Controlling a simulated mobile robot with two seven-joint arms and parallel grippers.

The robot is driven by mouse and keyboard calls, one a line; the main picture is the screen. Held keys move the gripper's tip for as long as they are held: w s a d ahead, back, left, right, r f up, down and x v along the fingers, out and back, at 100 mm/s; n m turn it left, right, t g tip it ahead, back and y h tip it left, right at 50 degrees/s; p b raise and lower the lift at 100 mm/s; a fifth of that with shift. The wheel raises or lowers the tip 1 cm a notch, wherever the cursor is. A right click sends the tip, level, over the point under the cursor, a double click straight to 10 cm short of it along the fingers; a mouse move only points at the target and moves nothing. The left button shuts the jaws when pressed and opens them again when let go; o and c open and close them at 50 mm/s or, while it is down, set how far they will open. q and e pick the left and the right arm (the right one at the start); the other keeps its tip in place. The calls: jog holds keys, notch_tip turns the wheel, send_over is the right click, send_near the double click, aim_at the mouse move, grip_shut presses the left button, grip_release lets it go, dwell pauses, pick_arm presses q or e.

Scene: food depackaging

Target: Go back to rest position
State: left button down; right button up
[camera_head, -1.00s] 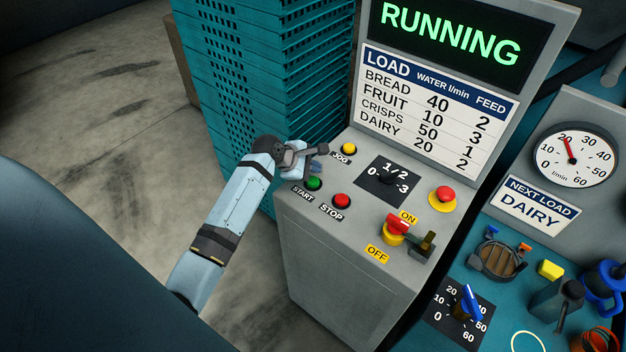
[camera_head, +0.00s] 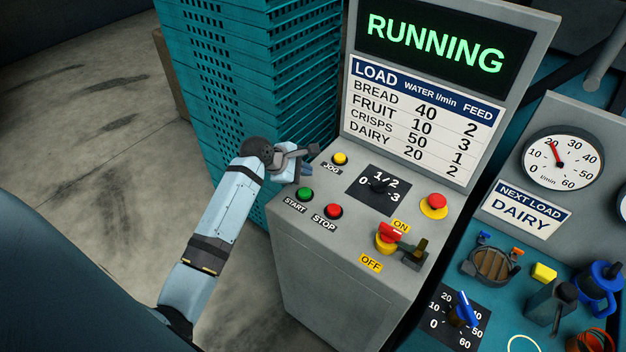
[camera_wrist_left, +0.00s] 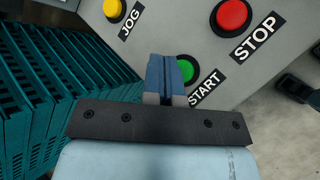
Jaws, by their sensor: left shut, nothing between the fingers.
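My left gripper (camera_head: 304,166) is shut and empty. It hangs over the left edge of the grey control console (camera_head: 330,262), near the yellow JOG button (camera_head: 339,158) and the green START button (camera_head: 305,194). In the left wrist view its closed fingers (camera_wrist_left: 166,78) partly cover the green START button (camera_wrist_left: 186,68). The red STOP button (camera_head: 333,211) is further right. Whether the fingers touch the console cannot be told. My right gripper is not in view.
A stack of teal crates (camera_head: 215,110) stands close behind and left of the console. The display (camera_head: 435,45) reads RUNNING. A red-and-yellow emergency button (camera_head: 434,204) and a red ON/OFF switch (camera_head: 389,235) stick up at right. Open floor (camera_head: 90,150) lies left.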

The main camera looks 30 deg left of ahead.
pick_arm(q)
jog(key=s+d+m, duration=0.1)
jog(key=s+m, duration=0.1)
jog(key=s+d+f+m+g, duration=0.1)
jog(key=s, duration=0.2)
jog(key=s+d+f+m+y, duration=0.1)
jog(key=s+m, duration=0.1)
jog(key=shift+s+d+f+m+g, duration=0.1)
jog(key=shift+s+f+m+g, duration=0.2)
jog(key=shift+s, duration=0.1)
jog(key=s+d+r+m+g+y, duration=0.1)
jog(key=s+d+r+m+y, duration=0.15)
jog(key=s+m, duration=0.8)
jog(key=s+d+r+m+g+y, duration=0.15)
jog(key=s+d+m, duration=0.4)
jog(key=s, duration=0.85)
jog(key=w+d+f+m+t+h, duration=0.1)
jog(key=w+d+f+t, duration=0.1)
jog(key=f, duration=0.5)
jog(key=w+d+f+m+t+h, duration=0.1)
jog(key=w+d+f+t+h, duration=0.1)
jog(key=f+t, duration=0.3)
notch_tip(320, 180, down, 2)
jog(key=shift+w+d+f, duration=0.25)
jog(key=shift+w+d, duration=0.15)
jog(key=shift+w, duration=0.4)
